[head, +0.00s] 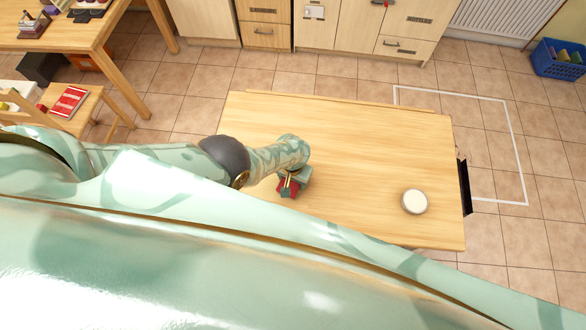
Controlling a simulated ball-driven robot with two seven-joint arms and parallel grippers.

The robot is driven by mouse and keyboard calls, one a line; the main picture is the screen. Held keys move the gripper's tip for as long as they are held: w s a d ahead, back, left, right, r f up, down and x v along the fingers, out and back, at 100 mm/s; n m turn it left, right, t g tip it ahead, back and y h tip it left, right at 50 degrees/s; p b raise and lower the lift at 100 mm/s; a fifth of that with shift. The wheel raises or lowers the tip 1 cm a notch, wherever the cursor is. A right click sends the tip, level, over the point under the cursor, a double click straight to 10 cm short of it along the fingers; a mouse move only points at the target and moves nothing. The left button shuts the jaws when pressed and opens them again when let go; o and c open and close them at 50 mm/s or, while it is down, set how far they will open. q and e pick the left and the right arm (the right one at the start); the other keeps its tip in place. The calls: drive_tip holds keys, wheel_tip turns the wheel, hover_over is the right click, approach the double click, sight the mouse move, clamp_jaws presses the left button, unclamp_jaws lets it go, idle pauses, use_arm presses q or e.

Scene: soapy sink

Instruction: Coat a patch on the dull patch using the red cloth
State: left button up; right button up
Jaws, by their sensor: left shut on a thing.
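My left gripper (289,182) comes in from the left over the wooden table and is shut on the red cloth (287,191). The cloth is a small dark red piece, partly covered by the fingers, low over or on the tabletop; I cannot tell whether it touches. A round container with a pale, whitish top (415,201) stands on the right part of the table, apart from the gripper. I cannot make out a dull patch on the wood. My right gripper is not in view.
The wooden table (350,130) is mostly bare between gripper and container. A black piece (464,187) hangs at its right edge. A chair with a red striped item (69,102) and another table (70,35) stand left. A blue crate (558,61) is far right.

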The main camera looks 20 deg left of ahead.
use_arm(q)
drive_tip(key=shift+s+d+p, duration=0.2)
drive_tip(key=shift+s+p, duration=0.25)
drive_tip(key=shift+s, duration=0.3)
drive_tip(key=shift+s+d+p, duration=0.15)
drive_tip(key=shift+s+p, duration=0.25)
drive_tip(key=shift+s, duration=0.35)
drive_tip(key=shift+s+d, duration=0.1)
drive_tip(key=shift+s, duration=0.3)
drive_tip(key=shift+s+d+r+p, duration=0.1)
drive_tip(key=shift+s+d+p, duration=0.05)
drive_tip(key=shift+s+p, duration=0.45)
drive_tip(key=shift+s+d+r+p, duration=0.15)
drive_tip(key=shift+s+p, duration=0.2)
drive_tip(key=shift+s, duration=0.3)
drive_tip(key=shift+s+f, duration=0.2)
drive_tip(key=shift+s, duration=0.05)
drive_tip(key=shift+w+r+p, duration=0.1)
drive_tip(key=shift+r+p, duration=0.4)
drive_tip(key=shift+p, duration=0.05)
wheel_tip(320, 180, up, 2)
drive_tip(key=shift+r+p, duration=0.15)
drive_tip(key=shift+p, duration=0.95)
